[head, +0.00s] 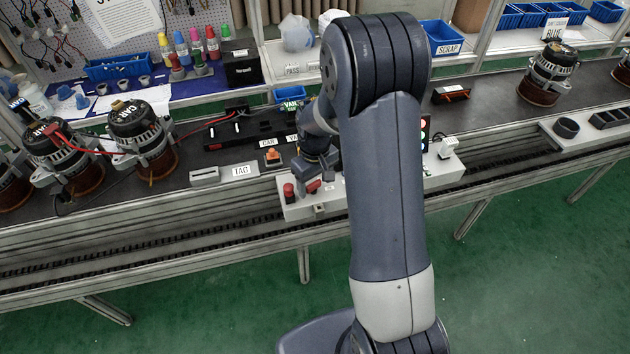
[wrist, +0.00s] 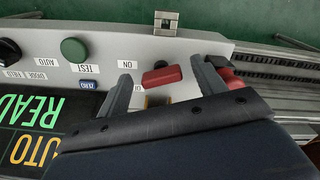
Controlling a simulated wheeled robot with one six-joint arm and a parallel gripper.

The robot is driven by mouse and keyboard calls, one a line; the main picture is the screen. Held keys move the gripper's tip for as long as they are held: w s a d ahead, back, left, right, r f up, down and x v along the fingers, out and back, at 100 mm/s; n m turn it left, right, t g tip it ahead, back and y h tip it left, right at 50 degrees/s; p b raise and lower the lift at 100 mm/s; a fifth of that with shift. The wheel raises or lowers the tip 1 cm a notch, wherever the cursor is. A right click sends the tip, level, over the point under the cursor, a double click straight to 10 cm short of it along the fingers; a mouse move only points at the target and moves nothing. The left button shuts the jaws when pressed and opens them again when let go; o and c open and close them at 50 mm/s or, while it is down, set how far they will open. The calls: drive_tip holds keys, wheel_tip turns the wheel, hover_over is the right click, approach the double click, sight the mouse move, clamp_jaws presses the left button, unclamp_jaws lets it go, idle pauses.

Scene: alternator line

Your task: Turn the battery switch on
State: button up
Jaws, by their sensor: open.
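The battery switch appears as a red handle (wrist: 161,77) on the light grey control panel (wrist: 190,45). In the wrist view it lies nearly crosswise, slightly tilted, with a dark round part behind it. An ON label (wrist: 127,64) is beside it, and a second label is mostly hidden by a finger. My gripper (wrist: 164,78) is open, one finger on each side of the handle, with gaps showing; depth and contact are unclear. In the head view the red handle (head: 314,186) shows just below my gripper (head: 308,177), partly covered by it.
A red button (head: 289,190) stands left of the handle, close to one finger in the wrist view. A green TEST button (wrist: 74,49) and a lit display (wrist: 35,125) share the panel. Alternators (head: 140,137) stand on the conveyor at left. My arm hides the panel's middle.

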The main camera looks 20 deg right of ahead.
sight(314, 185)
drive_tip(key=shift+c, duration=0.2)
drive_tip(key=c, duration=0.9)
drive_tip(key=shift+f+m+b, duration=0.1)
drive_tip(key=shift+m+b, duration=0.3)
drive_tip(key=shift+m, duration=0.4)
drive_tip(key=shift+c, duration=0.2)
drive_tip(key=shift+a+m+b, duration=0.15)
drive_tip(key=shift+m+b, duration=0.15)
drive_tip(key=shift+m, duration=1.2)
drive_tip(key=o, duration=1)
drive_tip(key=shift+r, duration=0.2)
wheel_tip(314, 185, up, 11)
drive_tip(key=shift+f, duration=0.2)
